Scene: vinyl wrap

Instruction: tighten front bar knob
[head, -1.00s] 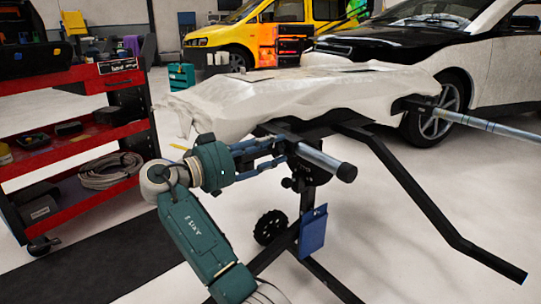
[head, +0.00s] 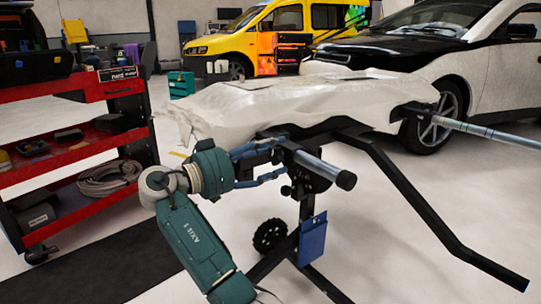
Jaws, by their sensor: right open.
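My right gripper (head: 286,158) reaches in from the lower left with its blue fingers apart, pointing right at the black stand. Its fingertips are beside the stand's head, near the inner end of the grey bar (head: 318,165) with a black end cap. A small dark knob (head: 287,190) shows just below the bar, close under the lower fingertip. I cannot tell whether the fingers touch it, or whether it is the front bar knob. The gripper looks empty. My left gripper is not in view.
A draped white panel (head: 290,100) lies on the stand. A bent black leg (head: 410,195) extends right, and a blue pouch (head: 312,240) hangs below. A red tool cart (head: 100,148) stands at left. A yellow van (head: 235,45) and a white and black car (head: 460,65) are behind.

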